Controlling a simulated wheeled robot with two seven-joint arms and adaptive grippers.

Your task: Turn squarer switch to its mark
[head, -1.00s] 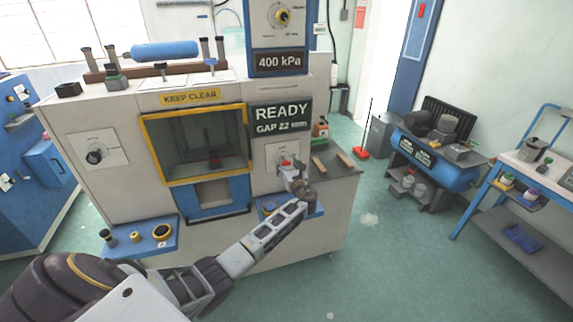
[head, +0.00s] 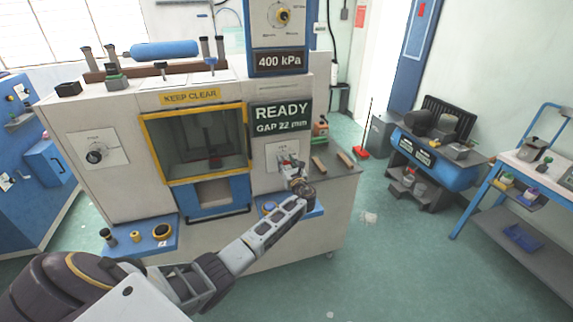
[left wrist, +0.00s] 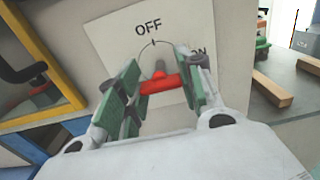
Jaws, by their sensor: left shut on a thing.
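The squarer switch (left wrist: 158,84) has a red bar handle on a grey hub, on a white plate (left wrist: 117,45) marked OFF at the top and ON at the right, the ON partly hidden by a finger. The red bar lies roughly level, slightly tilted. The green finger pads of my left gripper (left wrist: 160,88) stand on either side of the bar and hold it at its ends. In the head view my left gripper (head: 292,168) reaches the plate (head: 275,150) under the READY display and hides most of the switch. My right gripper does not show.
The READY, GAP 22 mm display (head: 281,117) is above the switch. A yellow-framed window (head: 200,145) is to its left. A blue shelf (head: 312,211) sits below my gripper. A grey bench top (head: 340,170) with wooden bars is to the right.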

